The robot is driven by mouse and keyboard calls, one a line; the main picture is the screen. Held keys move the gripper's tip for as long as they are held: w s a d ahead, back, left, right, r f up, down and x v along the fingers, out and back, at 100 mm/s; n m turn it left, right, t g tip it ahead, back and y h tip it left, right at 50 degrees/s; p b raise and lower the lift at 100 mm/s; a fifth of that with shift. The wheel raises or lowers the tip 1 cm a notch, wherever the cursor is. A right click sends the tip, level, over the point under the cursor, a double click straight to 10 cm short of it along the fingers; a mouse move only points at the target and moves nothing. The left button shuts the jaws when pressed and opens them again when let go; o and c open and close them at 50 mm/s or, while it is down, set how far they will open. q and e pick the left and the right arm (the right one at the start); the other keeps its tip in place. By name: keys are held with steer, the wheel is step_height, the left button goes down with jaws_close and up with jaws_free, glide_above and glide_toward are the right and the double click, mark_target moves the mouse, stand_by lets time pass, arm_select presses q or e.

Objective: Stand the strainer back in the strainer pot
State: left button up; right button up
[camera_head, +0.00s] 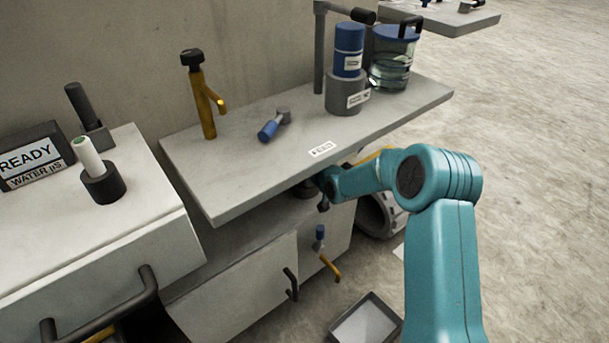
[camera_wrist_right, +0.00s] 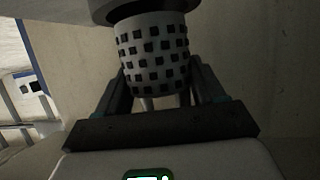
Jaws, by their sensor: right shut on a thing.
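The strainer (camera_wrist_right: 153,55) is a pale cylinder with rows of dark square holes, in the right wrist view. My right gripper (camera_wrist_right: 155,85) is shut on it, with one finger on each side. Its upper end meets a dark round rim (camera_wrist_right: 140,10) under a pale surface; I cannot tell whether they are still joined. In the head view my teal right arm reaches under the front edge of the bench, and its gripper is mostly hidden there. A dark round part (camera_head: 304,191) shows beneath that edge. I cannot tell which thing is the strainer pot. My left gripper is out of view.
The bench top (camera_head: 240,185) overhangs my right gripper. On it stand a yellow tap (camera_head: 205,105), a blue cylinder in a grey holder (camera_head: 345,98) and a lidded clear vessel (camera_head: 390,65). A grey tray (camera_head: 365,325) lies below. A white counter (camera_head: 140,205) stands left.

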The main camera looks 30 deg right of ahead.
step_height(320, 180, down, 4)
steer(key=shift+r+b, duration=0.15)
steer(key=shift+b, duration=0.7)
steer(key=shift+r, duration=0.2)
steer(key=shift+f, duration=0.2)
steer(key=o, duration=1.2)
steer(key=shift+r, duration=0.1)
